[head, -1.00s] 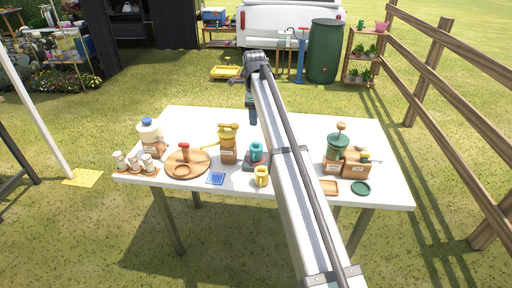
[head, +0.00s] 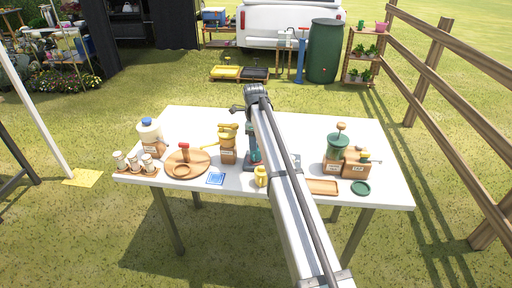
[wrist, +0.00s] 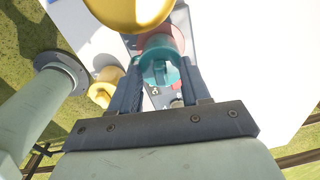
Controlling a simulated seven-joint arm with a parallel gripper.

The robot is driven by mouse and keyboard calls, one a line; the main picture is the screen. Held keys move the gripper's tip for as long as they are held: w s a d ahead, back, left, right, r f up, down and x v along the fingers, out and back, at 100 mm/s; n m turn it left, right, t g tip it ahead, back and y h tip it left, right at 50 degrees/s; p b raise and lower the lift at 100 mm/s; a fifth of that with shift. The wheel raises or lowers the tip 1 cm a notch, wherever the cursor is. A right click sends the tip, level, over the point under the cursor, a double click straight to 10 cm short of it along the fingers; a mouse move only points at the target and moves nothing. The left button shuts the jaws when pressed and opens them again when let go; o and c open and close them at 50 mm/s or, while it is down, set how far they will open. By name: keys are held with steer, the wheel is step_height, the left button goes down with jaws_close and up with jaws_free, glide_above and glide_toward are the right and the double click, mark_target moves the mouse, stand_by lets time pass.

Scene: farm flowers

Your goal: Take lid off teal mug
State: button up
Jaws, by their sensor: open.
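The teal mug (wrist: 160,70) shows in the wrist view, between and just beyond the two fingers of my gripper (wrist: 162,92). Its teal handle-like part points toward me. I cannot make out a separate lid on it. In the head view my gripper (head: 251,150) hangs down at the mug's place and hides most of it. My gripper is open, with its fingers on either side of the teal shape in the wrist view. Whether they touch it cannot be told.
A yellow mug (head: 261,177) stands close in front. A yellow-topped dispenser (head: 228,145) stands just left. A wooden board (head: 200,166) and jars lie further left. A green grinder (head: 337,150) and wooden box (head: 356,164) stand right. The table's back is clear.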

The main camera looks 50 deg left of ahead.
steer(key=shift+c, duration=0.4)
jaws_close()
